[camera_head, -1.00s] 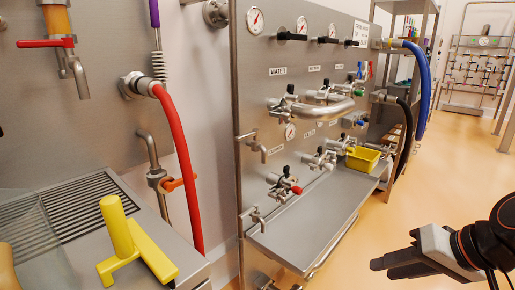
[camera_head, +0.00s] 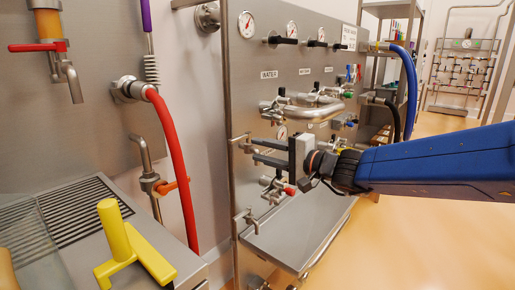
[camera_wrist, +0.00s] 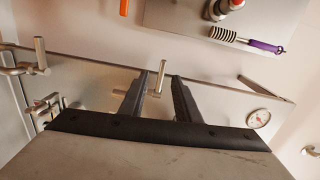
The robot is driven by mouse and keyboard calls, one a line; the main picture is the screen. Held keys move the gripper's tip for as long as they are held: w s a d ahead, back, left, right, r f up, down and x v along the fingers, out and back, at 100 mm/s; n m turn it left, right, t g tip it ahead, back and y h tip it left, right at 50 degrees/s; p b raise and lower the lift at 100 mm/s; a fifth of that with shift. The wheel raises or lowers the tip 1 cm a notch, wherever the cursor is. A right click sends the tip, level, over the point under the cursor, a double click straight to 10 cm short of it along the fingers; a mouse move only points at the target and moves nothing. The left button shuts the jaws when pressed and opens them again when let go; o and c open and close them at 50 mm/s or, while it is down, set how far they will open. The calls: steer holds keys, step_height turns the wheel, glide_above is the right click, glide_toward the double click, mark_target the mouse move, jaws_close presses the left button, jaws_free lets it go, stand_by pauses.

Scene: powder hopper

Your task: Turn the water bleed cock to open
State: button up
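In the wrist view, the cock's handle (camera_wrist: 161,76) shows between the two spread fingers (camera_wrist: 157,84), with gaps on both sides. Whether the fingertips reach past the handle is hard to tell.
A second, similar cock (camera_head: 252,219) sits lower on the same edge and shows at left in the wrist view (camera_wrist: 40,55). Curved pipe (camera_head: 315,109) and valves stand just above and right of my gripper. A red hose (camera_head: 174,165) hangs left of the panel.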

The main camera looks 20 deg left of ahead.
mark_target(237, 141)
steer(key=shift+m, duration=0.4)
steer(key=shift+w+r+x, duration=0.1)
steer(key=shift+w+x, duration=0.05)
steer(key=shift+x, duration=1.75)
steer(key=shift+w+r+x, duration=0.1)
steer(key=shift+w+x, duration=0.05)
steer(key=shift+x, duration=1.75)
steer(key=shift+w+r+x, duration=0.1)
steer(key=shift+w+x, duration=0.05)
steer(key=shift+x, duration=1.75)
steer(key=shift+d, duration=0.15)
jaws_close()
